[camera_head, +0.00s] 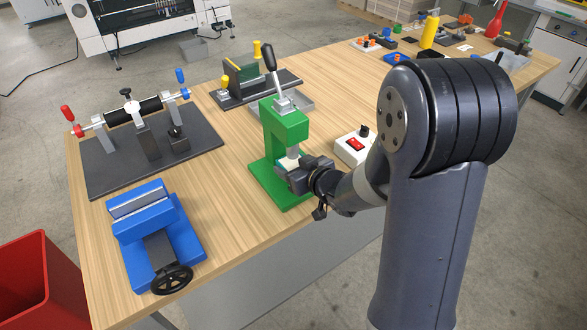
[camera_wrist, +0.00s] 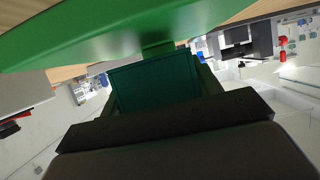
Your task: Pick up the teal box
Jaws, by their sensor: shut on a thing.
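The teal box (camera_wrist: 155,82) shows dark teal in the wrist view, directly in front of my gripper and between its dark fingers. My gripper (camera_head: 288,176) is shut on it, at the working gap of the green press (camera_head: 268,165). In the wrist view the green press (camera_wrist: 130,35) spans the top, close to the box. In the head view my gripper and the press hide most of the box. I cannot tell whether the box touches the press.
A white switch box (camera_head: 352,148) with a red button stands right of the press. A blue vise (camera_head: 155,235) is at the front left. A roller fixture (camera_head: 135,115) and a grey tray (camera_head: 296,103) stand behind. Bare wood (camera_head: 222,218) lies between vise and press.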

